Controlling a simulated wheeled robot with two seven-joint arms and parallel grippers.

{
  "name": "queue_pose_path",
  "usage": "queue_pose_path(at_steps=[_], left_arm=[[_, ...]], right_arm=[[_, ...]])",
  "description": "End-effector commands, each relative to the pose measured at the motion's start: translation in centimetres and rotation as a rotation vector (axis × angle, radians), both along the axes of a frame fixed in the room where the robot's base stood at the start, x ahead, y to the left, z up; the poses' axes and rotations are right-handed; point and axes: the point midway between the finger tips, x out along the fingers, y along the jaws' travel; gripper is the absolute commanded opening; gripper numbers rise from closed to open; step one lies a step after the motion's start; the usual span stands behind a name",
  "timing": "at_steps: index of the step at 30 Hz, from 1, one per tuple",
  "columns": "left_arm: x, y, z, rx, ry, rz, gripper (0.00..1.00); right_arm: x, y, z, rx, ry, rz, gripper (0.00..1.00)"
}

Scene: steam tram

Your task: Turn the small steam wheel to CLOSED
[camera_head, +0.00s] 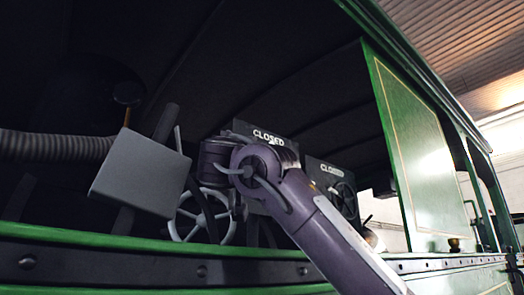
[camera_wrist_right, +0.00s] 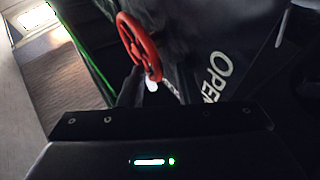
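A small red wheel (camera_wrist_right: 140,45) shows in the right wrist view, beside a dark plate lettered OPEN (camera_wrist_right: 218,75). In the head view a pale spoked wheel (camera_head: 182,217) stands behind my right arm, and a smaller dark wheel (camera_head: 348,200) sits below a plate lettered CLOSED (camera_head: 331,169). I cannot tell which of these the red one matches. My right gripper (camera_wrist_right: 160,122) has its dark body across the bottom of its wrist view, with the red wheel ahead and apart from that body. Its fingertips are not clear. In the head view it is hidden by my arm. My left gripper is not in view.
Another CLOSED plate (camera_head: 268,137) stands behind my right wrist. A grey square plate (camera_head: 140,172) and a ribbed hose (camera_head: 55,145) are at the left. The green cab side (camera_head: 410,145) rises at the right. A green riveted edge (camera_head: 120,262) runs along the front.

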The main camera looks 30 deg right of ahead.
Motion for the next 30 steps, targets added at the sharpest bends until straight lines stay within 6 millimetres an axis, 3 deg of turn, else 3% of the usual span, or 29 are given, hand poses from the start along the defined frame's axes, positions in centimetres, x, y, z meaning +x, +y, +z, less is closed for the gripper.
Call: queue_pose_path(at_steps=[4,10,18,25,30], left_arm=[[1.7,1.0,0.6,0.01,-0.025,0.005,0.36],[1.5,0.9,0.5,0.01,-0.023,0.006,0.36],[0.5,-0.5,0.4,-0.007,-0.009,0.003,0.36],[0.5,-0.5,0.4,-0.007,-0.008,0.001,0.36],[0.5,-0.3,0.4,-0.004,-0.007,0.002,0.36]], right_arm=[[0.3,-0.4,0.2,0.001,0.0,-0.001,0.3],[0.3,-0.5,0.1,0.001,0.0,-0.001,0.3],[0.3,-0.4,0.1,0.002,0.0,-0.001,0.0],[0.2,-0.3,0.4,0.021,-0.001,0.002,0.0],[0.2,-0.3,1.1,0.141,0.005,0.005,0.0]])
